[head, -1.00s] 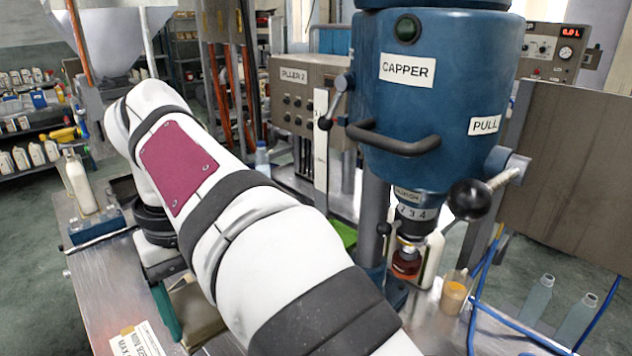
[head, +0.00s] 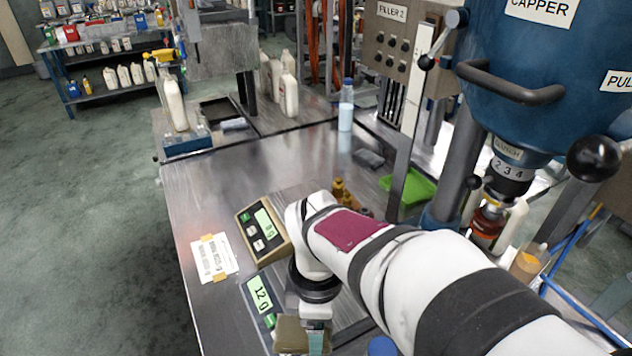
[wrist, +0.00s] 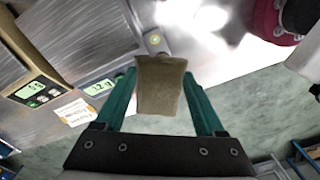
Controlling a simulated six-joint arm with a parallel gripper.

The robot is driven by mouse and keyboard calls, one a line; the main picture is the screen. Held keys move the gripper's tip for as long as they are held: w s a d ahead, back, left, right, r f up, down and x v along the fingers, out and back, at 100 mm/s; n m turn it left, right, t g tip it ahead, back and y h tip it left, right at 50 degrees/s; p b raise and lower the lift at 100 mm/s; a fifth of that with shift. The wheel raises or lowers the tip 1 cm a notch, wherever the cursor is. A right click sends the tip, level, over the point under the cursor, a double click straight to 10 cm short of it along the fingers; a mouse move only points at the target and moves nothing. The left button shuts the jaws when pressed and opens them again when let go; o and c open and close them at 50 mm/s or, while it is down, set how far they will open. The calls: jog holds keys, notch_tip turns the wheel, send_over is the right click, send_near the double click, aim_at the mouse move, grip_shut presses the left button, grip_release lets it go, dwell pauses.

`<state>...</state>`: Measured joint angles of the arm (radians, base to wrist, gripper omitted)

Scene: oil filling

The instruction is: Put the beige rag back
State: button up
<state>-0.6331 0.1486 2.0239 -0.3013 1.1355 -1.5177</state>
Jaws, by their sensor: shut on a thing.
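The beige rag (wrist: 160,88) hangs between the two teal fingers of my gripper (wrist: 160,76) in the wrist view. The fingers are shut on it from both sides. In the head view a brownish part of the rag (head: 291,334) shows at the bottom edge, beside my gripper (head: 315,343), below the wrist. My gripper is over the steel table (head: 196,178), near the scales. The lower part of the rag and the fingertips are cut off in the head view.
A beige scale (head: 263,228) and a second scale display (head: 262,295) are close by. A taped paper label (head: 214,258) lies near the table's left edge. Small amber bottles (head: 341,192) stand behind my wrist, near a green tray (head: 408,188). The table's left-middle is clear.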

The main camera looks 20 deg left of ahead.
jog(key=s+d+f+n, duration=0.4)
jog(key=s+f+n, duration=0.1)
jog(key=f+n, duration=0.15)
jog(key=shift+m, duration=0.25)
jog(key=s+a+f, duration=0.2)
jog(key=a, duration=0.1)
jog(key=s+a+f, duration=0.2)
jog(key=a+f, duration=0.1)
jog(key=s+a+f, duration=0.2)
jog(key=a, duration=0.1)
jog(key=shift+a+f, duration=0.35)
jog(key=f, duration=0.4)
jog(key=shift+a+f, duration=0.1)
jog(key=shift+a, duration=0.1)
jog(key=shift+f, duration=0.1)
jog(key=o, duration=1.2)
jog(key=shift+c, duration=0.2)
